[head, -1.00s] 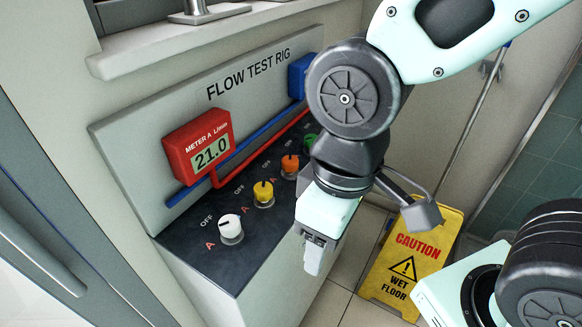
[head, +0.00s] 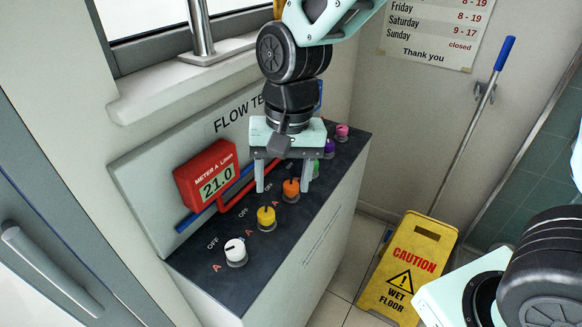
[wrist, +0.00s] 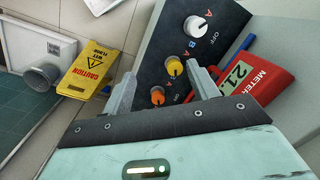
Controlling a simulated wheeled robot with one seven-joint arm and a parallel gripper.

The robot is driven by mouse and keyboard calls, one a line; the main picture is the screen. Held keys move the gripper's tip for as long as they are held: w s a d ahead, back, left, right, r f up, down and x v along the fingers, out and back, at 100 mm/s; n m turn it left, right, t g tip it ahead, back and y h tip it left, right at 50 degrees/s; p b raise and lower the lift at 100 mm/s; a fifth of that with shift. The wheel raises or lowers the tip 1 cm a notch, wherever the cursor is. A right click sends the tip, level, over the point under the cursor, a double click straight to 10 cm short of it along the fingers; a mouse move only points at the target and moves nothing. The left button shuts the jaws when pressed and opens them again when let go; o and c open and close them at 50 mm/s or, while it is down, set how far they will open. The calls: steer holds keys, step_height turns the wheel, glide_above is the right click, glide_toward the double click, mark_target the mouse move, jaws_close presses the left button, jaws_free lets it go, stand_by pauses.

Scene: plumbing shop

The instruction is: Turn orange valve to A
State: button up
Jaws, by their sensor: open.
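The orange valve (head: 291,188) is a small round knob on the dark sloping panel (head: 228,287), between the yellow valve (head: 266,216) and a green one (head: 329,147). It also shows in the wrist view (wrist: 157,95). Which mark it points at is too small to tell. My gripper (head: 283,190) is open and empty, pointing down above the panel, with its fingers on either side of the orange valve in the head view. In the wrist view my gripper (wrist: 160,72) also has its fingers apart. I see no clear contact with the knob.
A white valve (head: 235,250) is at the near end; purple (head: 329,146) and pink (head: 342,131) ones are farther back. The red meter (head: 207,175) reads 21.0. Blue and red pipes run behind the valves. A yellow wet floor sign (head: 408,270) stands at right.

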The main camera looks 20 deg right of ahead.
mark_target(291, 185)
steer(key=w+d+r+m+h+p, duration=0.1)
steer(key=w+d+m+p, duration=0.15)
steer(key=w+m, duration=0.35)
steer(key=w+d+m+p, duration=0.2)
steer(key=w+d+m, duration=0.2)
steer(key=w, duration=0.5)
steer(key=shift+m, duration=0.3)
steer(key=f+p, duration=0.2)
steer(key=f, duration=0.6)
steer(key=f+p, duration=0.3)
steer(key=f, duration=0.6)
steer(key=shift+d+f, duration=0.2)
steer(key=shift+f, duration=0.05)
steer(key=c, duration=1)
